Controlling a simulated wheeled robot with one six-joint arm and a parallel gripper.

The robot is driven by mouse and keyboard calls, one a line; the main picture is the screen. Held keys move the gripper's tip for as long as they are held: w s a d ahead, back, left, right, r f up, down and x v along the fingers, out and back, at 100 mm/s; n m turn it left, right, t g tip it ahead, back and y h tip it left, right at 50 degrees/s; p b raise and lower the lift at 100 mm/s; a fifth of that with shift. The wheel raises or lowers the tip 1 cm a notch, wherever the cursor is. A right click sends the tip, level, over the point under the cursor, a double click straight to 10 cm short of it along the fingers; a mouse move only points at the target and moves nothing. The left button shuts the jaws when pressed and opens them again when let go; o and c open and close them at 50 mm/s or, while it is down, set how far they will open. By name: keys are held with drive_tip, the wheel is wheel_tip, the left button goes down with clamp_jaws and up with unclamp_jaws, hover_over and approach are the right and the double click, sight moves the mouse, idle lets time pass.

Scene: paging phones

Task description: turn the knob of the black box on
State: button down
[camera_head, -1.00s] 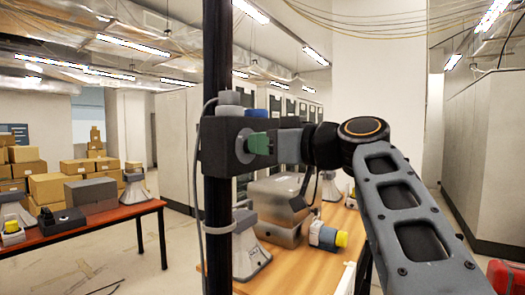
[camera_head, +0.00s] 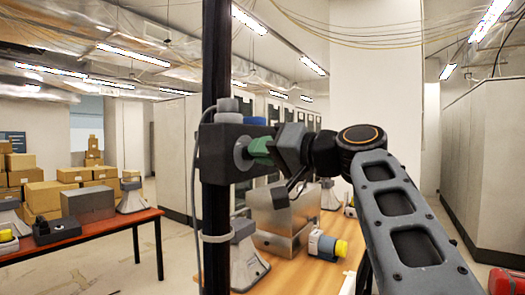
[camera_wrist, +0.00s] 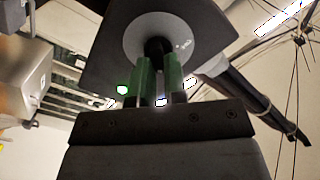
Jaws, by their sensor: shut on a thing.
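The black box (camera_head: 215,152) is fixed to a dark upright pole in the head view. In the wrist view its dark face (camera_wrist: 107,55) fills the upper middle, with a grey round dial plate (camera_wrist: 134,36) and a black knob (camera_wrist: 158,46) at its centre. My gripper (camera_head: 263,150) reaches it from the right. In the wrist view its green fingers (camera_wrist: 158,60) are shut on the knob, one on each side. The fingers partly hide the knob.
The black pole (camera_head: 216,60) stands directly in front. Behind it, a wooden table (camera_head: 300,270) carries a metal case (camera_head: 285,220) and a yellow-capped device (camera_head: 327,245). A red-topped table (camera_head: 90,233) is at left, with cardboard boxes beyond. White cabinets flank the room.

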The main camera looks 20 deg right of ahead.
drive_tip(key=shift+r+m, duration=0.1)
drive_tip(key=shift+m, duration=0.3)
drive_tip(key=c, duration=1.2)
unclamp_jaws()
drive_tip(key=shift+o, duration=0.2)
drive_tip(key=b+v, duration=0.2)
drive_tip(key=v, duration=1.1)
drive_tip(key=shift+s+d, duration=0.25)
drive_tip(key=shift+d, duration=0.05)
